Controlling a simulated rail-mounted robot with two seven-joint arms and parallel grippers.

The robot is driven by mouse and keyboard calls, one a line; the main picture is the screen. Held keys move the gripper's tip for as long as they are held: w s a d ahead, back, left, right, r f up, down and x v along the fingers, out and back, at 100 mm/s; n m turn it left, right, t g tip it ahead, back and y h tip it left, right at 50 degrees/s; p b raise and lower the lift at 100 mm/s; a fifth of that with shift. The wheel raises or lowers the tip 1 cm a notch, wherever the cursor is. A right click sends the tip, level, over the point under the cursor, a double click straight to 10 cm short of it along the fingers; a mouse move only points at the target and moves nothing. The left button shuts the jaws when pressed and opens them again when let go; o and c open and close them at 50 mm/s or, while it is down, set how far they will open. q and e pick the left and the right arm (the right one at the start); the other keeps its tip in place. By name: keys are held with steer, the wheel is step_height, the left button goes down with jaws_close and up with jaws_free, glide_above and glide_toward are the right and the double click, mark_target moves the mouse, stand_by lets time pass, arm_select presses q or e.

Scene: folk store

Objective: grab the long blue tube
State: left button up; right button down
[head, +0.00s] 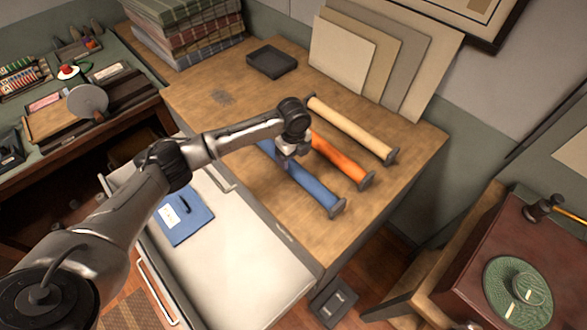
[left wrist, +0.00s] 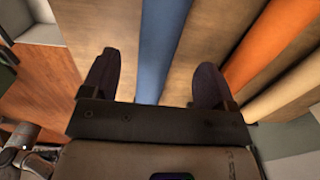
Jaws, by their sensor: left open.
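The long blue tube (head: 312,187) lies on the wooden table, nearest the table's front edge, with a dark cap at its near end. My left gripper (head: 289,158) is over the far part of the tube and hides some of it in the head view. In the left wrist view the blue tube (left wrist: 160,45) runs between the two spread dark fingers of my left gripper (left wrist: 153,82), with a gap on each side. The fingers are open and hold nothing. Whether they reach down beside the tube is unclear. My right gripper is not in view.
An orange tube (head: 340,158) and a cream tube (head: 350,128) lie beside the blue one. Flat boards (head: 340,50) lean on the wall behind. A blue folder (head: 184,214) lies on the white surface in front.

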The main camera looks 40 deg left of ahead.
mark_target(293, 164)
arm_select(q)
steer(key=shift+f, duration=3.2)
steer(key=c, duration=1.1)
steer(key=shift+r, duration=0.1)
